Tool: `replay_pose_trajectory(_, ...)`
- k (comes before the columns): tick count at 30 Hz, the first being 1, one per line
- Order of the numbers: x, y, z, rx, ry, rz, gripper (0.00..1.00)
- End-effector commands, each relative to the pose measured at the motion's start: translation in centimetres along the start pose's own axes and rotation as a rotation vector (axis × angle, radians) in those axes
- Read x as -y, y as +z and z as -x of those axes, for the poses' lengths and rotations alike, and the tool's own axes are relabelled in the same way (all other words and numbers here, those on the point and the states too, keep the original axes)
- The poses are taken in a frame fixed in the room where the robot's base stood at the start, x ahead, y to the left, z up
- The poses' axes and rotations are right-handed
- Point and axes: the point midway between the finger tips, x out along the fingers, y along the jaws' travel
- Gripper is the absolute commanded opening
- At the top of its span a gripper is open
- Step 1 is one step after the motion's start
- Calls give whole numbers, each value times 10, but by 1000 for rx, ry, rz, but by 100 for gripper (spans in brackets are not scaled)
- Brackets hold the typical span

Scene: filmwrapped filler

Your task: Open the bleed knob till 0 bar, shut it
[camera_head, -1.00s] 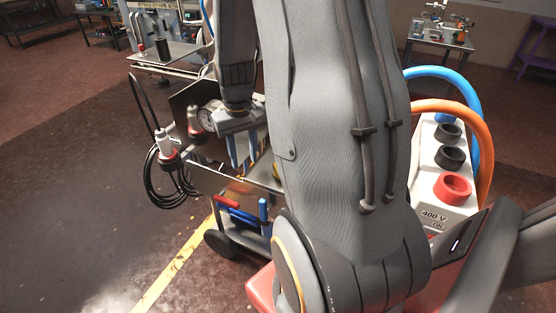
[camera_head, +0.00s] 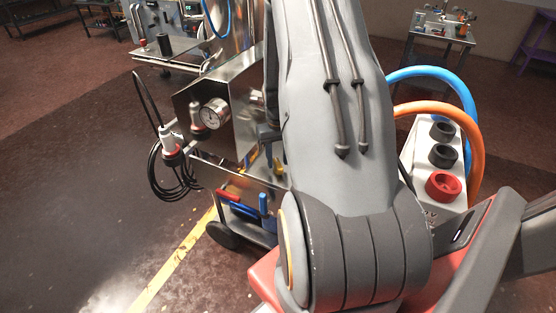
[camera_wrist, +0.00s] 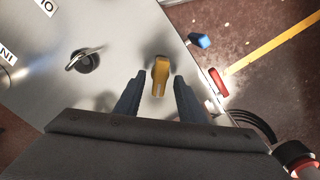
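A yellow knob (camera_wrist: 160,72) stands on a metal panel in the wrist view, and yellow also shows low on the steel cart in the head view (camera_head: 279,167). I take it to be the bleed knob; no label on it is legible. My gripper (camera_wrist: 159,76) is open, with one finger on each side of the yellow knob and a visible gap to each. In the head view my arm hides most of the gripper.
The panel also carries a metal lever (camera_wrist: 84,60) and upside-down labels. A blue handle (camera_wrist: 199,41) and a red handle (camera_wrist: 217,81) lie beyond its edge. A black cable coil (camera_head: 172,180) hangs at the cart's left. A white box with a red socket (camera_head: 443,186) stands right.

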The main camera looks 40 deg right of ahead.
Motion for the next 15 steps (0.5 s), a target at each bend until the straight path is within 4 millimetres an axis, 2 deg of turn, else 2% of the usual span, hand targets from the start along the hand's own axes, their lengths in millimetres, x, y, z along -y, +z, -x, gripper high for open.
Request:
replay_pose_trajectory(5,0,0,-9,0,0,0,36)
replay_pose_trajectory(13,0,0,-10,-1,0,0,36)
replay_pose_trajectory(15,0,0,-10,-1,0,0,24)
